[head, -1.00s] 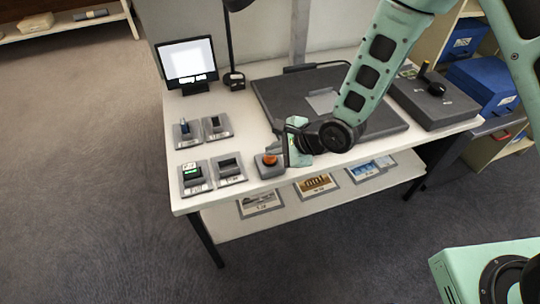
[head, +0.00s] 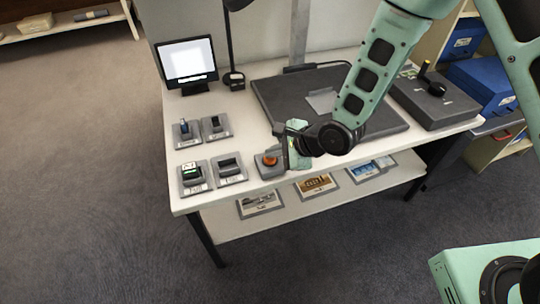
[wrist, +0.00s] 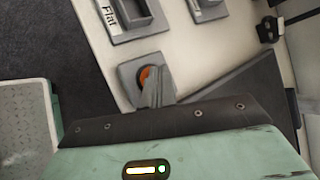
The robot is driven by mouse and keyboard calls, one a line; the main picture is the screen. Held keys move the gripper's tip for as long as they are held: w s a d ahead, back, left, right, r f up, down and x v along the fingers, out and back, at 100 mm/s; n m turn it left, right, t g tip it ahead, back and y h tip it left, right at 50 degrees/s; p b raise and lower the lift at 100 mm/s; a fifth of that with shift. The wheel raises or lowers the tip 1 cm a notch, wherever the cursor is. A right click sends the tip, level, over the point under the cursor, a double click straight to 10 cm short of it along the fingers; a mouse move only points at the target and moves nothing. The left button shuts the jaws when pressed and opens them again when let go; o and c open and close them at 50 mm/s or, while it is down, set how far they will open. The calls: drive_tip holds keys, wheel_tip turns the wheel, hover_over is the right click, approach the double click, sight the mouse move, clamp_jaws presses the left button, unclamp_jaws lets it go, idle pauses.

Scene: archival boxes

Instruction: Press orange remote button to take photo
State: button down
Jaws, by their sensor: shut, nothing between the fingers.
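The orange button (head: 269,160) sits on a small grey base (head: 268,170) near the front edge of the white table. In the wrist view the orange button (wrist: 146,77) is partly hidden behind the fingers of my gripper (wrist: 151,93). My gripper (head: 287,162) is shut and empty, pointing down right beside the button. The fingertips overlap the button's edge in the wrist view; I cannot tell whether they touch it. A monitor (head: 188,62) with a bright white screen stands at the back left.
Several small grey holders (head: 195,178) stand left of the button. A large dark board (head: 270,100) lies behind my gripper, with a grey box with a black knob (head: 436,100) to its right. Framed pictures (head: 260,202) lie on the shelf below. A desk lamp (head: 234,80) stands behind.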

sight(274, 159)
drive_tip(key=shift+r, duration=0.1)
drive_tip(key=shift+r+p, duration=0.8)
drive_tip(key=shift+p, duration=0.15)
drive_tip(key=shift+r, duration=0.1)
wheel_tip(274, 159, up, 5)
drive_tip(key=p, duration=0.5)
idle(0.5)
